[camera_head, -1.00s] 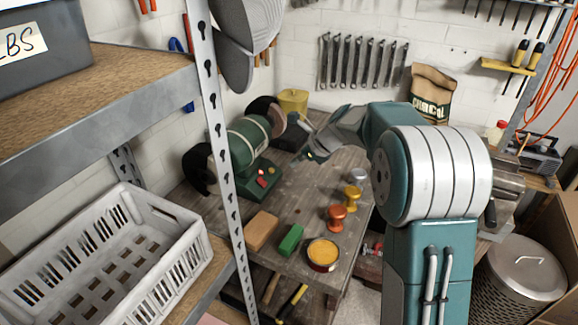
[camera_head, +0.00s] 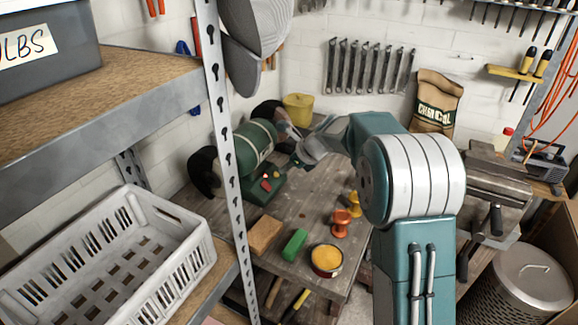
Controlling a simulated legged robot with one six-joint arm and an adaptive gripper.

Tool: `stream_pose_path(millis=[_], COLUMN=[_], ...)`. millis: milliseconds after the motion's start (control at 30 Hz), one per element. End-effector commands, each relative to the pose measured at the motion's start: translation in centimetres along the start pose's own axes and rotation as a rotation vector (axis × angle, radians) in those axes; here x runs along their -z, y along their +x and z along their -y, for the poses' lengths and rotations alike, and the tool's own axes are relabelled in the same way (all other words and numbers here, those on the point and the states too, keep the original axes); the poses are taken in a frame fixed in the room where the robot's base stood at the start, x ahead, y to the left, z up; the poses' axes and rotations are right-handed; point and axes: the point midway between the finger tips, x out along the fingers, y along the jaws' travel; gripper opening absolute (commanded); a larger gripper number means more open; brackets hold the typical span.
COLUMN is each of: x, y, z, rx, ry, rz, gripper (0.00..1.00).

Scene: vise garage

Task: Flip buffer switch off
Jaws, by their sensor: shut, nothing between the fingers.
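The buffer (camera_head: 256,143) is a green bench machine with a dark wheel at each end, standing at the left of the wooden workbench. Its green base carries a small red switch (camera_head: 267,185), with a lighter spot and another red bit close by. My gripper (camera_head: 295,157) is shut and empty. It is just right of the buffer's body, above and to the right of the switch, and appears apart from the switch. My gripper and wrist hide part of the buffer's right end.
On the workbench (camera_head: 300,213) lie a tan block (camera_head: 265,235), a green block (camera_head: 294,244), an open orange tin (camera_head: 326,260) and an orange knob-shaped piece (camera_head: 341,222). A metal shelf post (camera_head: 226,130) stands left. A yellow container (camera_head: 298,108) is behind. A vise (camera_head: 495,190) is right.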

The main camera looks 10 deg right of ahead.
Motion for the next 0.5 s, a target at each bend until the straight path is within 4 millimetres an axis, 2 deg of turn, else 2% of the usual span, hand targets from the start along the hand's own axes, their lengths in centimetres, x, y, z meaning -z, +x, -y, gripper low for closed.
stream_pose_path(millis=[33, 300, 500], x=[0.1, 0.1, 0.0], y=[1.1, 6.1, 8.8], z=[-0.1, -0.1, -0.1], rx=[-0.004, -0.003, -0.001], ry=[0.0, -0.001, -0.001], rz=[-0.002, -0.001, 0.0], gripper=[0.0, 0.0, 0.0])
